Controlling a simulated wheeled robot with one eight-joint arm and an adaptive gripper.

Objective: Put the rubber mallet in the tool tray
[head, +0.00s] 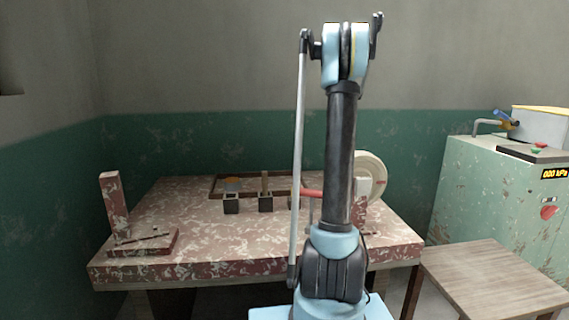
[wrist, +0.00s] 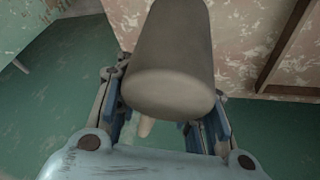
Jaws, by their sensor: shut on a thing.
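The rubber mallet shows in the wrist view as a large grey-brown head (wrist: 170,50), with a short pale piece of handle (wrist: 146,127) below it between the fingers. My gripper (wrist: 168,88) is shut on the mallet, and the head covers the fingertips' contact. In the head view my arm hides the gripper and mallet. A shallow brown-rimmed tray (head: 213,184), which looks like the tool tray, lies at the back of the speckled table. A brown rim, probably the same tray's (wrist: 283,45), shows at the upper right of the wrist view, apart from the mallet head.
Small dark blocks (head: 231,208) stand before the tray. A cream disc (head: 371,174) and a red bar (head: 313,192) are near my arm. An upright-post stand (head: 115,205) is at the table's left. A stool (head: 490,272) and green machine (head: 495,195) are right. The table's front middle is clear.

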